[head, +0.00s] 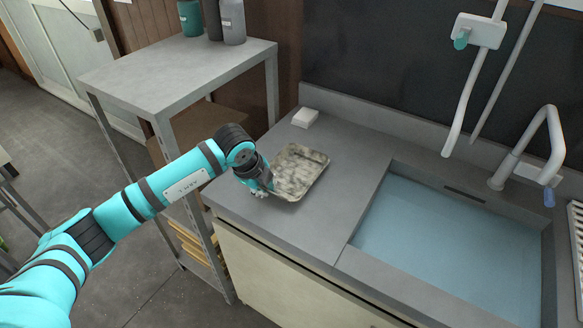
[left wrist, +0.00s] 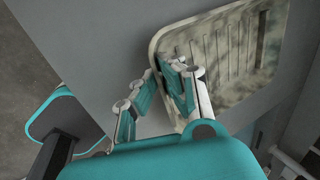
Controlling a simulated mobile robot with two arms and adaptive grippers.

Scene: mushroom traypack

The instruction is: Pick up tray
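A shallow, mottled grey-beige tray (head: 300,172) lies on the grey counter, left of the sink. In the left wrist view, the tray (left wrist: 235,50) shows ribs across its floor and a raised pale rim. My left gripper (head: 267,188) is at the tray's near left edge. In the left wrist view, the fingers of my left gripper (left wrist: 158,80) are on the two sides of the rim, one outside and one inside, and look closed on it. I see no clear gap under the tray. My right gripper is out of view.
The counter (head: 255,212) has bare room around the tray. A small white block (head: 305,118) sits behind it. A sink basin (head: 450,245) with a faucet (head: 540,130) is to the right. A metal shelf (head: 180,75) with bottles stands at the left.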

